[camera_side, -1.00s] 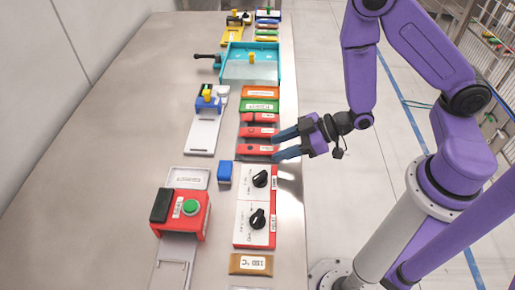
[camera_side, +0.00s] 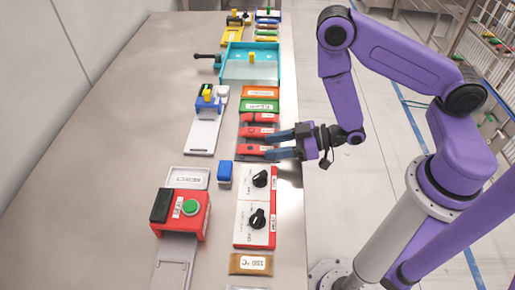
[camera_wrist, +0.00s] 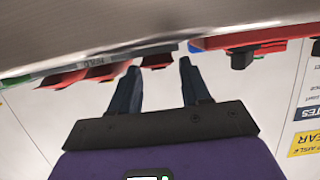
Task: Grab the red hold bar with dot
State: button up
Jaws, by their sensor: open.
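Three red bars lie in a column at the table's right edge in the side view: an upper one (camera_side: 257,118), a middle one (camera_side: 254,132) and a lower one (camera_side: 249,150). They carry small markings; I cannot tell which one has a dot. My gripper (camera_side: 272,144) is open, pointing left from the table's edge, its fingertips at the right ends of the middle and lower bars. In the wrist view my gripper (camera_wrist: 160,70) has a dark red bar end (camera_wrist: 157,61) ahead between its fingertips. Contact is not clear.
Green (camera_side: 259,106) and orange (camera_side: 261,92) blocks lie above the red bars. A white and red panel with two black knobs (camera_side: 242,206) lies just below, beside a blue block (camera_side: 225,170). A red box with a green button (camera_side: 176,226) stands lower left. The left of the table is clear.

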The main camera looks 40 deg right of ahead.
aim_at(260, 148)
jog(key=shift+x, duration=1.7)
jog(key=c, duration=0.7)
jog(key=shift+r, duration=0.15)
